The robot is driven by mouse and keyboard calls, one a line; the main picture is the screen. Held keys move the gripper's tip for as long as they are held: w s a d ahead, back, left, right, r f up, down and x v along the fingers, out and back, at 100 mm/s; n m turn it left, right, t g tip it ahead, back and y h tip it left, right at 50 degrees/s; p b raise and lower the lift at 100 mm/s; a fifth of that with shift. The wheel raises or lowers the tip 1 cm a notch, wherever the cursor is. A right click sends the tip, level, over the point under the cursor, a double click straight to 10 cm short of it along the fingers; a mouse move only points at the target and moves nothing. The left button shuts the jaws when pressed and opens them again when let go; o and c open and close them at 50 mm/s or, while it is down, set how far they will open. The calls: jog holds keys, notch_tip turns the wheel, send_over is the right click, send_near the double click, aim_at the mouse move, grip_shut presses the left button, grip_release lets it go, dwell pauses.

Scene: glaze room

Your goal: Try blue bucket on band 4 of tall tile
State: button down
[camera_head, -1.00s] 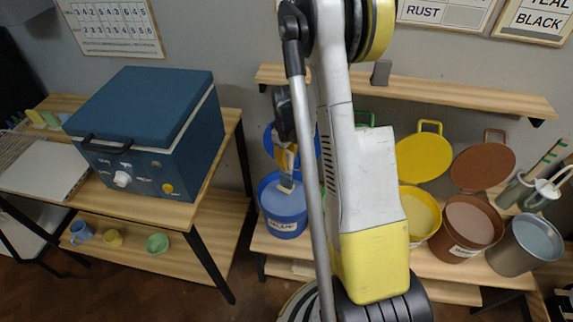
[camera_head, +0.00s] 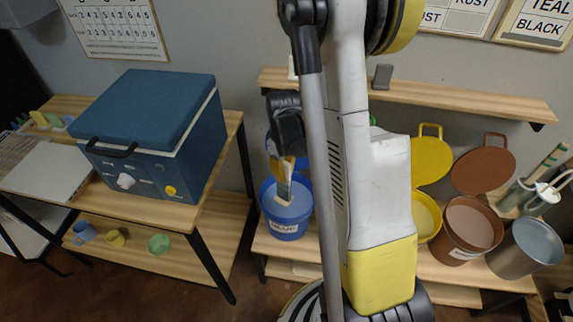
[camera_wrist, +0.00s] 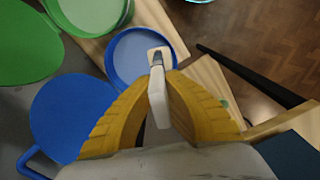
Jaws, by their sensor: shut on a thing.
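The blue bucket (camera_head: 284,226) stands open on the right-hand bench, pale blue glaze inside and a label on its front. My gripper (camera_head: 285,180) is over its mouth, fingers pointing down. In the wrist view my gripper's yellow fingers (camera_wrist: 160,88) are shut on a narrow white piece (camera_wrist: 160,104), seemingly the tall tile, with a grey patch near its far end. The bucket (camera_wrist: 112,62) shows behind that end. I cannot tell whether the tip touches the glaze. The tile's bands cannot be made out.
A blue lid (camera_wrist: 68,112) is beside the bucket, and a green bucket (camera_wrist: 122,14) is its neighbour. Yellow (camera_head: 424,222), brown (camera_head: 462,250) and grey (camera_head: 520,262) buckets stand further right. A blue kiln (camera_head: 150,130) is on the left bench. A shelf (camera_head: 460,98) runs above the buckets.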

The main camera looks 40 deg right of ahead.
jog(key=s+a+r, duration=0.2)
jog(key=s+a, duration=0.6)
jog(key=a, duration=0.2)
jog(key=shift+s, duration=0.35)
dwell(0.3)
